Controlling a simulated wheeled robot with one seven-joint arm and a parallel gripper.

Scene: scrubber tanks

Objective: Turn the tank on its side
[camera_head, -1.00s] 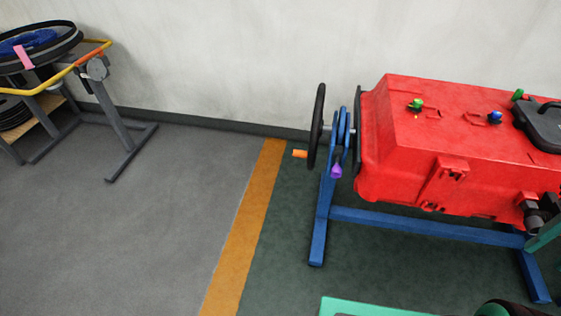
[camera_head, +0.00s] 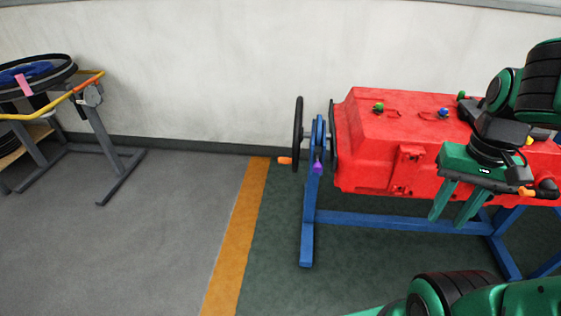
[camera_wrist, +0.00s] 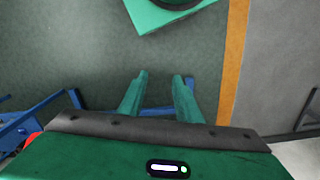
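The red tank (camera_head: 375,150) lies lengthwise in a blue stand (camera_head: 395,221) in the head view, with its right part behind my arm. A black handwheel (camera_head: 297,133) with an orange handle (camera_head: 284,160) stands upright at the stand's left end. A purple knob (camera_head: 318,167) sits on the blue end post beside the wheel. My gripper (camera_head: 449,218) points down in front of the tank's right half, well right of the wheel. Its two green fingers are apart with nothing between them, as the wrist view (camera_wrist: 160,76) also shows.
A grey stand with a yellow rail (camera_head: 45,115) holding a round part is at the left. An orange floor stripe (camera_head: 238,235) separates grey floor from green floor. The floor left of the handwheel is clear. A pale wall stands behind.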

